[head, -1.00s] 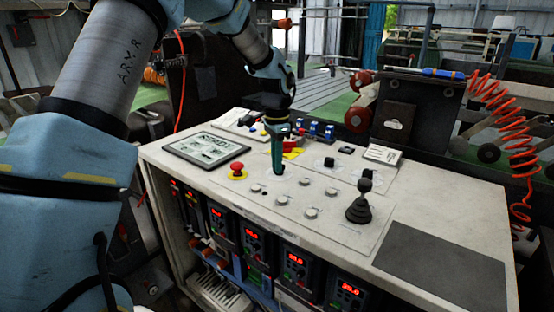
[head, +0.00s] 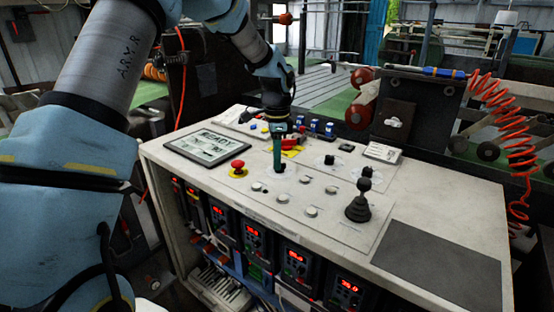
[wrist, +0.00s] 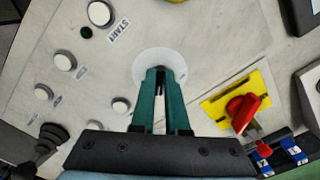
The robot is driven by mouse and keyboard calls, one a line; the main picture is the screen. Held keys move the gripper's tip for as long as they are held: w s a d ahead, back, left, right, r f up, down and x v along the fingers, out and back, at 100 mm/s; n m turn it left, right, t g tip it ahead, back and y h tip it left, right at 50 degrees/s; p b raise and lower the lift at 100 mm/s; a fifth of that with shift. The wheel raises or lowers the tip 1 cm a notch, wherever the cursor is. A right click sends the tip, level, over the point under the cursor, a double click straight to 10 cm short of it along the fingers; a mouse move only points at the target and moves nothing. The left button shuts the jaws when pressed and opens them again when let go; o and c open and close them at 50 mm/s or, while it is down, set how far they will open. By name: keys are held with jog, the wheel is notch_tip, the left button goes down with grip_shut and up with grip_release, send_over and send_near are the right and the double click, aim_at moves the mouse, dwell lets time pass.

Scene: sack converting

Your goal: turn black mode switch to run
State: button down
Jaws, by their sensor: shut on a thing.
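My gripper (head: 279,171) points down at the control desk's sloped panel (head: 235,190), its green fingers shut on the black mode switch. The switch itself is almost wholly hidden between the fingertips, so I cannot see which way it points. In the wrist view the gripper (wrist: 160,72) stands over a round pale dial plate (wrist: 182,62), whose marks I cannot read.
A red mushroom button (head: 238,165) and a display reading READY (head: 207,147) are to the left. A red rotary handle on a yellow plate (wrist: 212,106) is close to my fingers. White buttons (head: 310,211) and a black joystick (head: 360,207) stand nearer the front.

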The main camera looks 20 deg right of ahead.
jog(key=c, duration=0.9)
grip_release()
jog(key=shift+r, duration=0.15)
notch_tip(320, 180, up, 11)
jog(key=b, duration=0.2)
jog(key=shift+f+b, duration=0.2)
jog(key=shift+b, duration=0.15)
jog(key=shift+a, duration=0.1)
jog(key=s+a+f+n, duration=0.15)
jog(key=a+n, duration=0.35)
jog(key=a, duration=0.5)
jog(key=a+f+n, duration=0.3)
jog(key=a+n, duration=0.2)
jog(key=a, duration=0.5)
jog(key=s+a+f+n, duration=0.1)
jog(key=s+a+n, duration=0.2)
jog(key=a, duration=0.2)
jog(key=s+a+f+n+t, duration=0.1)
jog(key=s+a+f+n, duration=0.1)
jog(key=s+a+n, duration=0.1)
jog(key=s+a+f+n, duration=0.2)
jog(key=s+a+n, duration=0.2)
jog(key=a, duration=0.4)
jog(key=shift+t, duration=0.3)
